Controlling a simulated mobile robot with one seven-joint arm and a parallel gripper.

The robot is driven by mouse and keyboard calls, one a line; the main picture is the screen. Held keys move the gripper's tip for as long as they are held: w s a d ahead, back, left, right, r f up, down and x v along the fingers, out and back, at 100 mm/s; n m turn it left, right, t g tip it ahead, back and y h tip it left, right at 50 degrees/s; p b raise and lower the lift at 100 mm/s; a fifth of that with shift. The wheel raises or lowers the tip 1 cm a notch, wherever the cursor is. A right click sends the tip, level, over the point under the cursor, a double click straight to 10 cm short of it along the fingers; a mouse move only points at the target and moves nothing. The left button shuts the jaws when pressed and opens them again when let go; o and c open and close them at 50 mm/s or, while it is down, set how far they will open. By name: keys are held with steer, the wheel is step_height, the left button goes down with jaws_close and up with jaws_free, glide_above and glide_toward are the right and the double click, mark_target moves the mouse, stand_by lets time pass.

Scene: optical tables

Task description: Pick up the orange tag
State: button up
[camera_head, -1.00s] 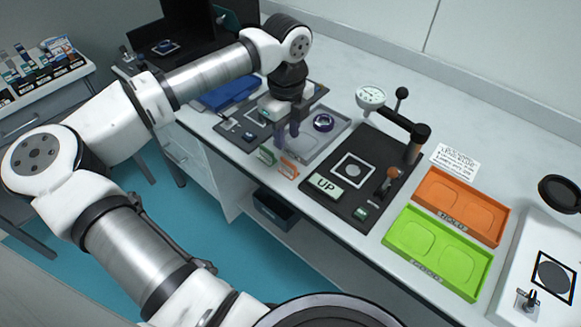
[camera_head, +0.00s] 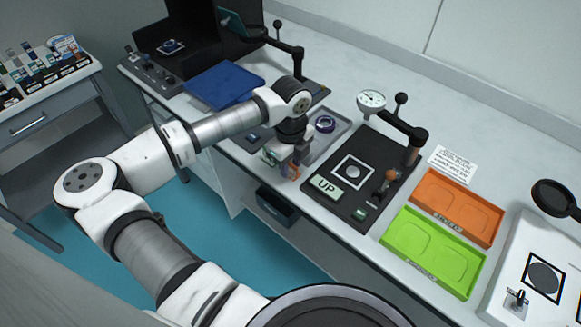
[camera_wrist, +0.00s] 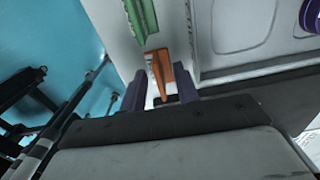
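The orange tag (camera_wrist: 158,70) stands at the front edge of the counter in the wrist view. It lies between the two purple fingers of my gripper (camera_wrist: 161,86), with gaps visible on both sides. My gripper is open around it and does not appear to touch it. In the head view my gripper (camera_head: 291,163) is low at the counter's front edge, and the orange tag (camera_head: 291,172) is partly hidden by it. A green tag (camera_wrist: 142,18) is just beyond the orange one in the wrist view.
A grey tray with a purple ring (camera_head: 325,123) is behind my gripper. Orange (camera_head: 447,176) and green (camera_head: 394,234) trays lie farther right. A drawer (camera_head: 276,205) is below the counter edge.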

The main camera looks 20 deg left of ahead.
jaws_close()
steer(key=shift+r, duration=0.15)
